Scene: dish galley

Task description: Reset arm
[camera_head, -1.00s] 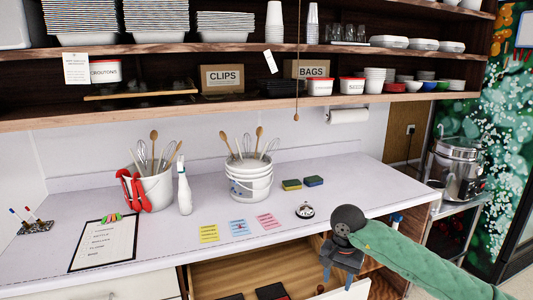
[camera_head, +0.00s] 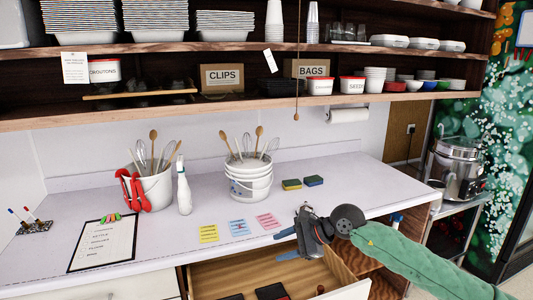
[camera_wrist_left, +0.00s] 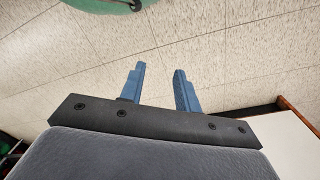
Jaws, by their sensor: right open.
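My right gripper (camera_head: 284,245) reaches in from the right in the head view, pointing left over the open drawer (camera_head: 218,276) at the counter's front edge. Its two blue fingers are spread apart with nothing between them. The green-sleeved right arm (camera_head: 415,262) is mine. My left gripper (camera_wrist_left: 158,78) shows only in the left wrist view. Its blue fingers are apart and empty, above a pale tiled floor (camera_wrist_left: 225,45).
The counter holds utensil buckets (camera_head: 250,182), a white bottle (camera_head: 184,190), a clipboard list (camera_head: 104,243), coloured notes (camera_head: 238,227) and sponges (camera_head: 292,184). Loaded shelves (camera_head: 230,109) hang above. A steel pot (camera_head: 457,168) stands at right. Dark items lie in the drawer.

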